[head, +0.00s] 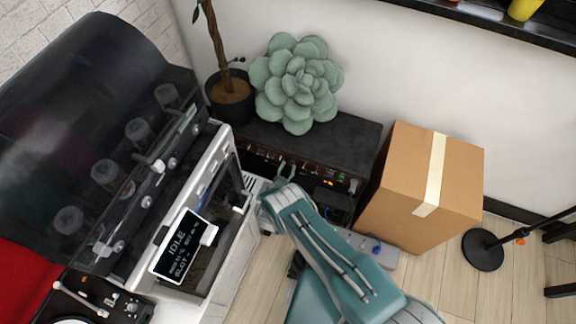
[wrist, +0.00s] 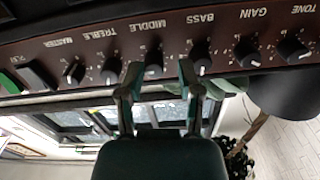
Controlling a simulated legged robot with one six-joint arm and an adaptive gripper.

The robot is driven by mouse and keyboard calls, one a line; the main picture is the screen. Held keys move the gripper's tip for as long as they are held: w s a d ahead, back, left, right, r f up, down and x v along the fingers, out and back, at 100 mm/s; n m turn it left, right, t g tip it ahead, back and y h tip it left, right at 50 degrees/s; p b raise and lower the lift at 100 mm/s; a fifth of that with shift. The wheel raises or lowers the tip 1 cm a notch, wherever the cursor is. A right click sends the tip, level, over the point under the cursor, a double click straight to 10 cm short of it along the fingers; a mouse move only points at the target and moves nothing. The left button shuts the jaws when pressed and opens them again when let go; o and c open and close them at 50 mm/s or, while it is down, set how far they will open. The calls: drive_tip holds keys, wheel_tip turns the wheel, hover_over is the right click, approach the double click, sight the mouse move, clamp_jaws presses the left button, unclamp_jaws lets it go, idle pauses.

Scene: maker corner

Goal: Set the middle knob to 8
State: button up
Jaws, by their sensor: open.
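The amplifier's brown control panel (wrist: 225,30) shows upside down in the wrist view with a row of black knobs. The knob labelled MIDDLE (wrist: 153,60) stands between the BASS knob (wrist: 201,57) and the TREBLE knob (wrist: 112,68). My gripper (wrist: 159,68) is open, with one finger on each side of the middle knob; I cannot tell whether they touch it. The middle knob's exact setting is too small to read. In the head view my gripper (head: 286,171) is at the front of the black amplifier (head: 335,142), where the knobs are too small to tell apart.
A pale green succulent (head: 295,80) and a potted plant (head: 230,95) stand at the back. A cardboard box (head: 425,180) is to the right of the amplifier. A white machine with a screen (head: 182,246) stands close on the left. A stand base (head: 482,250) is on the wooden floor.

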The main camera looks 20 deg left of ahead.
drive_tip(key=shift+w+d+r, duration=0.35)
drive_tip(key=shift+w+d, duration=0.15)
drive_tip(key=shift+w, duration=0.05)
drive_tip(key=shift+a+f, duration=0.1)
drive_tip(key=c, duration=0.4)
drive_tip(key=shift+a, duration=0.2)
clamp_jaws()
drive_tip(key=shift+n, duration=0.5)
drive_tip(key=shift+o, duration=2)
unclamp_jaws()
